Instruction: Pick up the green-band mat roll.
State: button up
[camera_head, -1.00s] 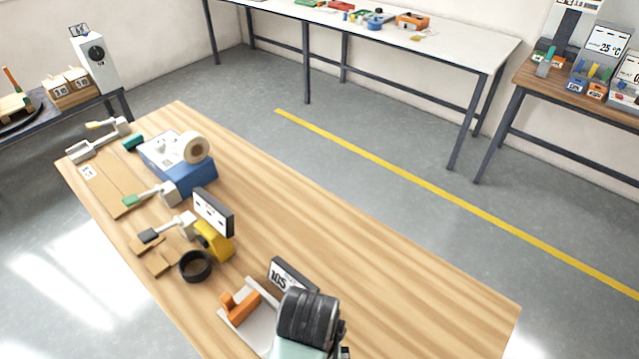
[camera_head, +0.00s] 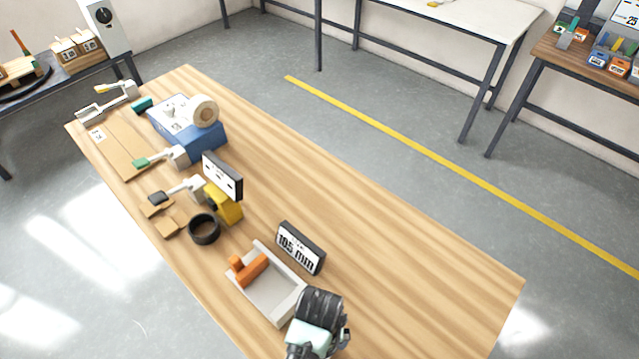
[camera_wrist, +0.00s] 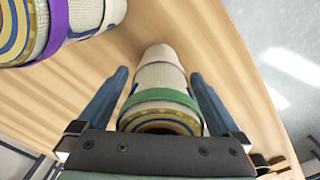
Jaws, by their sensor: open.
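The green-band mat roll (camera_wrist: 158,82) lies on a wood surface in the wrist view, pale woven with a green band near its close end. That end shows a rolled yellowish and blue spiral. My gripper (camera_wrist: 160,78) is open, with one blue-grey finger on each side of the roll. Gaps show between the fingers and the roll. The roll's underside is hidden, and the gripper's body covers the bottom of its near end. I cannot make out the roll in the head view, where only a part of my arm shows at the bottom.
A second mat roll with a purple band (camera_wrist: 57,30) lies to the left in the wrist view. In the head view the wooden table (camera_head: 400,270) holds a pale tray (camera_head: 268,297) with an orange piece, a "105 mm" sign (camera_head: 300,248) and a black ring (camera_head: 204,230). The table's right part is clear.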

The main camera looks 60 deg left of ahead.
jog(key=shift+f, duration=0.15)
jog(key=c, duration=1.4)
grip_shut()
jog(key=shift+r, duration=0.2)
